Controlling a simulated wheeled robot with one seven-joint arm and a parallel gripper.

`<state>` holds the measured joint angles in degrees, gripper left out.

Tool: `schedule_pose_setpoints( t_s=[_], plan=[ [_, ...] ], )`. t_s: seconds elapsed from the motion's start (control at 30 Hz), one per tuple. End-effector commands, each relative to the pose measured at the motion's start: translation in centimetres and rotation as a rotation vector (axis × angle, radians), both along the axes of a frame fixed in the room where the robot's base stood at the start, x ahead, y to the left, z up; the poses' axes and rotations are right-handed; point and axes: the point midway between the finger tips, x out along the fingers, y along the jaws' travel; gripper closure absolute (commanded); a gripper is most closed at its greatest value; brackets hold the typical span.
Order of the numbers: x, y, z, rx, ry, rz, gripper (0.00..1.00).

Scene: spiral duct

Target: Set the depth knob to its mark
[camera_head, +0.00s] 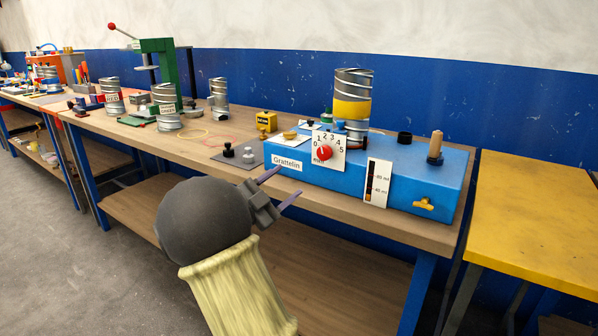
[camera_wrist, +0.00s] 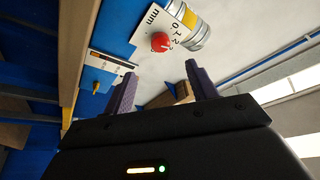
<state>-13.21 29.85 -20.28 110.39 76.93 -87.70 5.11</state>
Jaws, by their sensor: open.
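The depth knob (camera_head: 324,152) is a small red dial on a white scale plate (camera_head: 335,140) marked in mm with numbers from 0 to 5. The plate stands on the front of a blue machine (camera_head: 400,175) labelled Grattelin. The red knob also shows in the wrist view (camera_wrist: 160,42), beyond the fingertips. The pointer and any target mark are too small to read. My gripper (camera_head: 284,186) is open and empty, in front of the bench edge, left of and below the knob and apart from it. Its two purple fingers frame the view from the wrist (camera_wrist: 158,78).
A spiral duct (camera_head: 353,85) with a yellow band stands behind the plate. A gauge card (camera_head: 377,182) and a yellow wing knob (camera_head: 424,203) are on the machine's front. A yellow table (camera_head: 540,215) stands at right.

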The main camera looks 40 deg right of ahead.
Motion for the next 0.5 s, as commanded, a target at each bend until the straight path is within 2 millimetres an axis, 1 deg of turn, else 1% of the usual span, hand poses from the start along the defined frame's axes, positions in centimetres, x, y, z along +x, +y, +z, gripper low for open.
schedule_pose_setpoints(
  t_s=[0.03, 0.2, 0.3, 0.5],
  plan=[
    [0.0, 1.1, -0.3, -0.001, 0.002, 0.004, 0.43],
    [-0.4, 3.6, -1.1, 0.001, 0.002, 0.003, 0.43],
    [-0.5, 4.3, -1.3, -0.001, 0.001, 0.002, 0.43],
    [-0.6, 4.5, -1.4, 0.001, 0.001, 0.0, 0.43]
  ],
)
